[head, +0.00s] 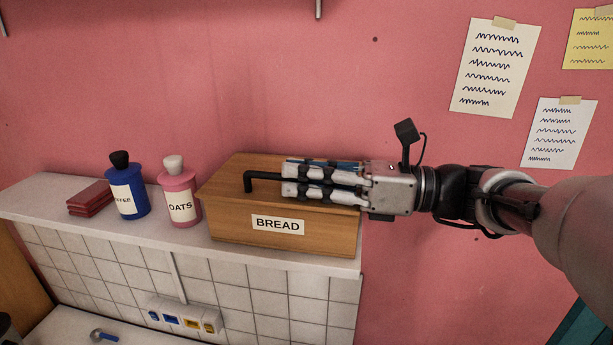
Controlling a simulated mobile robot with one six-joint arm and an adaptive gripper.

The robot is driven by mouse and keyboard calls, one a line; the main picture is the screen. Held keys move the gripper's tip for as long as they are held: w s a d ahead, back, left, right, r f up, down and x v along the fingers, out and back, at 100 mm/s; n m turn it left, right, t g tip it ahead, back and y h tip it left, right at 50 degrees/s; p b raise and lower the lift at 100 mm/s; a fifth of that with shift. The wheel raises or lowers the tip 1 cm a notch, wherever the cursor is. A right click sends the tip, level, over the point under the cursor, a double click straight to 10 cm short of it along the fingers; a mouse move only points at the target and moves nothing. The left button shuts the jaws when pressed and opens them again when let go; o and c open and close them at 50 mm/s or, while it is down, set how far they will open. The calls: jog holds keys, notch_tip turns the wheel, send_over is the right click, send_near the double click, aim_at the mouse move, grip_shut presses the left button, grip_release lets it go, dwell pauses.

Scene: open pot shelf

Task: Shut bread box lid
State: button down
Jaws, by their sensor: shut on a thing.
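A wooden bread box (230,228) with a BREAD label stands on the right end of the white shelf. Its wooden lid (235,165) lies over the box top and looks down or nearly down; any small gap is hard to tell. A black bar handle (258,176) sticks out to the left from between my fingers. My gripper (287,178) reaches in from the right, above the lid, and is shut on the handle. The fingers hide the rest of the handle and the lid's right part.
A pink OATS jar (179,205) stands close left of the box, then a blue COFFEE jar (127,200) and dark red boxes (90,198). The shelf (45,205) ends just right of the box. Paper notes (495,66) hang on the pink wall.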

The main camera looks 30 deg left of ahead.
jog(key=shift+f, duration=0.25)
jog(key=c, duration=1.7)
grip_release()
jog(key=shift+s+d+r, duration=0.1)
jog(key=shift+s, duration=0.05)
jog(key=shift+d, duration=0.1)
jog(key=shift+w+d, duration=0.2)
jog(key=shift+d, duration=0.05)
jog(key=v, duration=1.1)
jog(key=shift+d, duration=0.15)
